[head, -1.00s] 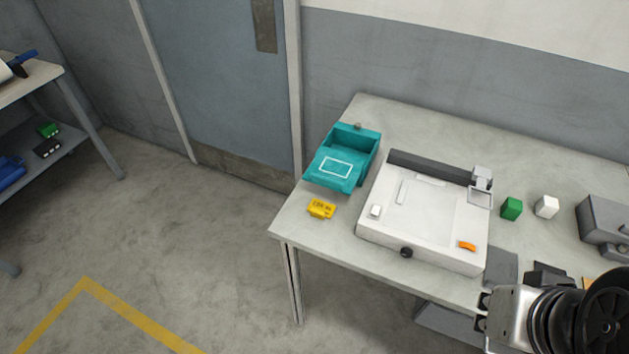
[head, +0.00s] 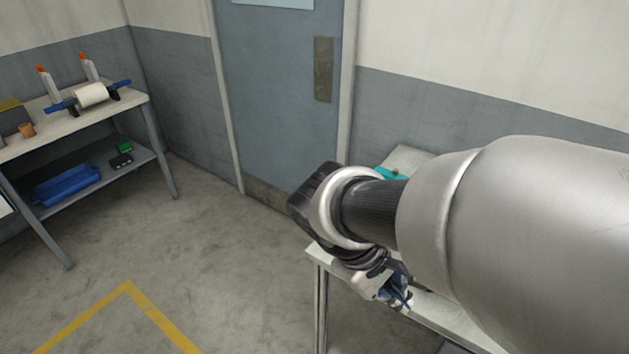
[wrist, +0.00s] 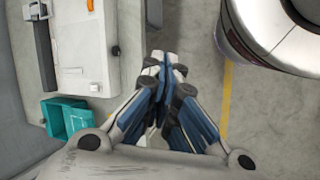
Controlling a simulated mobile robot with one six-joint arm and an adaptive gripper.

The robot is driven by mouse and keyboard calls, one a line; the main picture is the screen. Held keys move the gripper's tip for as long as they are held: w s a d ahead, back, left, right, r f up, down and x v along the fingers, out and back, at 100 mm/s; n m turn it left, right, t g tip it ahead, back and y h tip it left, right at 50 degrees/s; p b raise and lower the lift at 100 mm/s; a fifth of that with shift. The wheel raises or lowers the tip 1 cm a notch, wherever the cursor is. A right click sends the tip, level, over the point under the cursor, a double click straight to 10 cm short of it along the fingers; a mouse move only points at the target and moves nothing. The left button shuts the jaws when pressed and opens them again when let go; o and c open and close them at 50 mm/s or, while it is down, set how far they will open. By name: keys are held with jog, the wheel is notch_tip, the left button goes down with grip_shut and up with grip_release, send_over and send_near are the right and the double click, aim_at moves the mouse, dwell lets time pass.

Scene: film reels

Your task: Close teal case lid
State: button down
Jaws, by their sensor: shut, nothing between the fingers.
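The teal case (head: 391,173) is mostly hidden behind my arm in the head view; only a small teal strip shows. In the wrist view the teal case (wrist: 56,120) shows at the lower left, partly cut off by my gripper body, and it looks open. My gripper (wrist: 165,58) is shut and empty, its fingertips together over the floor beside the table. It is to the right of the case in the wrist view, apart from it. In the head view my gripper (head: 398,298) hangs low by the table's front edge.
A white machine (wrist: 84,68) stands on the table next to the case. The table (head: 322,256) is largely covered by my arm in the head view. A shelf bench (head: 130,108) stands at the left. Open floor (head: 215,265) lies between them.

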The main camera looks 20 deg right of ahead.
jog(key=w+d+f+n+t+h+p, duration=0.1)
jog(key=w+d+f+n+h+p, duration=0.15)
jog(key=w+n+h, duration=0.4)
jog(key=w+d+f+n+t+h+p, duration=0.1)
jog(key=w+f+n+h, duration=0.25)
jog(key=w, duration=0.55)
jog(key=w+a+f+n+t+y+p, duration=0.1)
jog(key=w+a+f+n+t, duration=0.25)
jog(key=f+n+t, duration=0.2)
jog(key=w+a+f+n+t+p, duration=0.2)
jog(key=w+a+f+n+t, duration=0.15)
jog(key=f+n+t, duration=0.2)
jog(key=shift+n+g+y, duration=0.3)
jog(key=shift+n, duration=0.1)
jog(key=b+x, duration=0.1)
jog(key=x, duration=0.3)
jog(key=b+x, duration=0.1)
jog(key=x, duration=0.4)
jog(key=f+b+x, duration=0.1)
jog(key=x, duration=0.4)
jog(key=shift+d, duration=0.2)
